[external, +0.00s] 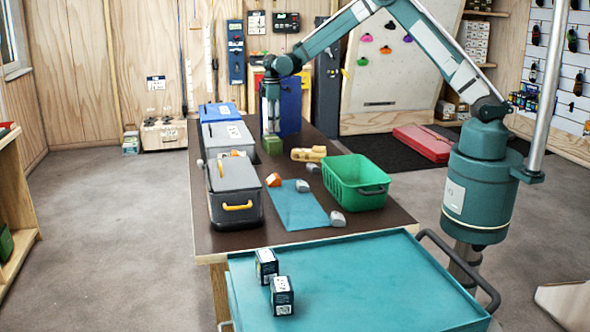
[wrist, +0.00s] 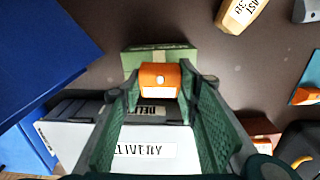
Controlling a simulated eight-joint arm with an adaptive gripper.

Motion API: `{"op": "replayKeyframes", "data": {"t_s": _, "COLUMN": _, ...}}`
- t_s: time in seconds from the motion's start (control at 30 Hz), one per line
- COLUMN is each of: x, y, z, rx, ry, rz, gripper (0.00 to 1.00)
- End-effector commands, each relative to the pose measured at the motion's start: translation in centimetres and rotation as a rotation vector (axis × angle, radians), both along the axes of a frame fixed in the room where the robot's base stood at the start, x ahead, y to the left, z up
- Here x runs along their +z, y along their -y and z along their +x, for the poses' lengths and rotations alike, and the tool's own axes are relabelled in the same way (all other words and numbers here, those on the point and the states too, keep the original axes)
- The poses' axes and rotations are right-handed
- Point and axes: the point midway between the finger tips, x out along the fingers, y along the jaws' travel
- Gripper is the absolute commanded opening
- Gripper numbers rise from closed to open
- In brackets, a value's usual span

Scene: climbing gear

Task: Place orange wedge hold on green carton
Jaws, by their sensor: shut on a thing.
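In the wrist view the hold overlaps the near part of the green carton (wrist: 182,54). In the external view my gripper (external: 271,130) points down at the far end of the table, right over the green carton (external: 273,147). The held hold cannot be made out there. I cannot tell whether it touches the carton's top.
A white delivery box (external: 228,137) and blue bin (external: 219,111) stand left of the carton, a blue box (external: 290,105) behind. A grey toolbox (external: 234,192), another orange hold (external: 273,180), tan object (external: 308,154), blue mat (external: 293,207) and green crate (external: 356,184) are nearer.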

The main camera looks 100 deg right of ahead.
Motion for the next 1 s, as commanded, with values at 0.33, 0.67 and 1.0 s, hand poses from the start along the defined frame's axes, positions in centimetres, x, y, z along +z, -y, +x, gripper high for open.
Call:
{"op": "replayKeyframes", "data": {"t_s": 0.33, "x": -3.1, "y": 0.0, "z": 0.0, "rx": 0.000, "ry": 0.000, "rz": 0.000, "gripper": 0.20}}
{"op": "replayKeyframes", "data": {"t_s": 0.67, "x": -3.2, "y": 0.0, "z": 0.0, "rx": 0.000, "ry": 0.000, "rz": 0.000, "gripper": 0.20}}
{"op": "replayKeyframes", "data": {"t_s": 1.0, "x": -3.4, "y": 0.0, "z": 0.0, "rx": 0.000, "ry": 0.000, "rz": 0.000, "gripper": 0.47}}
